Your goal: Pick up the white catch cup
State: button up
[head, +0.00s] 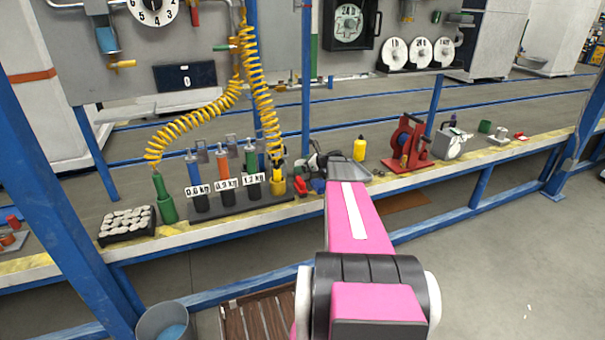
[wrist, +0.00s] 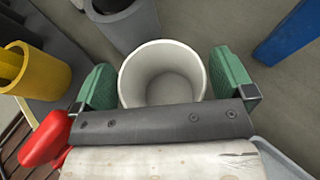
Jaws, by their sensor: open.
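The white catch cup (wrist: 164,68) stands open side up in the middle of the wrist view, and I look down into its empty inside. My gripper (wrist: 166,80) is open, with one green finger pad on the left of the cup and one on the right. Narrow gaps seem to show between the pads and the cup wall. A dark bar crosses in front of the cup's near side and hides its lower edge. In the head view my pink arm reaches to the bench, and I cannot make out the cup there.
A yellow cup-like holder (wrist: 38,72) and a red part (wrist: 46,140) are close on the left. A dark grey cylinder (wrist: 122,22) stands just behind the cup. A blue post (wrist: 290,32) is at right. On the bench, a yellow bottle (head: 360,148) and a red stand (head: 406,145) are to the right.

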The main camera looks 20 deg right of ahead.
jog(key=c, duration=0.8)
jog(key=shift+c, duration=0.2)
